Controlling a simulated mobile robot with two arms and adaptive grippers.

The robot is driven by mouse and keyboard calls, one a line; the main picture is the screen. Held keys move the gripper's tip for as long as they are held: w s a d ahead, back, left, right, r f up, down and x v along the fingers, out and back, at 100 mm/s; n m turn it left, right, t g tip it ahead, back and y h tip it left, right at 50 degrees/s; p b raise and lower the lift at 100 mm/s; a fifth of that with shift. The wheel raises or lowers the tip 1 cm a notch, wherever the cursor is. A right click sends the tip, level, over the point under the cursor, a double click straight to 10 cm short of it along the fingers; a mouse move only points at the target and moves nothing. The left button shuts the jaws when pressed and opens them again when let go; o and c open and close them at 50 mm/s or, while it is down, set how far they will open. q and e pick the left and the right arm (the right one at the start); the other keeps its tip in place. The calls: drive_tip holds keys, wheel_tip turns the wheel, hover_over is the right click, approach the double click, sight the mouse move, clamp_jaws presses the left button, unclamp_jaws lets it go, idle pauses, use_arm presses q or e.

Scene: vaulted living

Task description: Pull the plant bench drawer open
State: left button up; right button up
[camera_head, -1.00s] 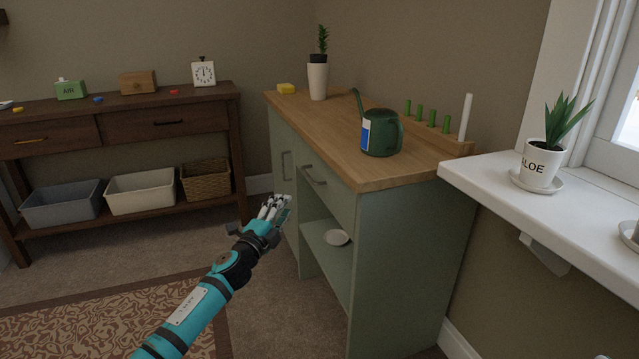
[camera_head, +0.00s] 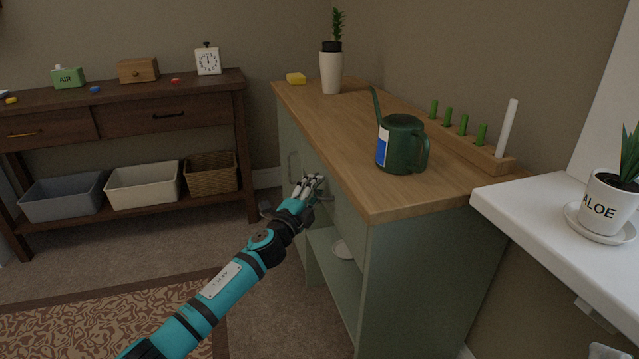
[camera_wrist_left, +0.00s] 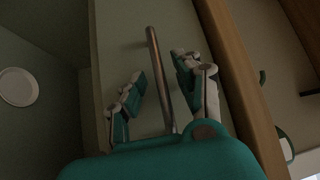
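The green plant bench (camera_head: 430,280) with a wooden top stands right of centre in the head view. Its drawer front (camera_wrist_left: 115,45) fills the middle of the left wrist view and looks closed. The drawer's metal bar handle (camera_wrist_left: 158,75) runs between the two fingers of my left gripper (camera_wrist_left: 165,90), which are apart, one on each side of the bar. In the head view my left gripper (camera_head: 308,185) is at the drawer front and hides most of the handle.
A green watering can (camera_head: 402,145) and a white pot (camera_head: 331,72) stand on the bench top. A white sill with an aloe pot (camera_head: 606,200) is at the right. A dark console table (camera_head: 170,118) stands at the left. Open floor lies before the bench.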

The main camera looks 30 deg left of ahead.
use_arm(q)
drive_tip(key=shift+w, duration=0.1)
drive_tip(key=shift+r, duration=0.1)
drive_tip(key=shift+c, duration=0.2)
clamp_jaws()
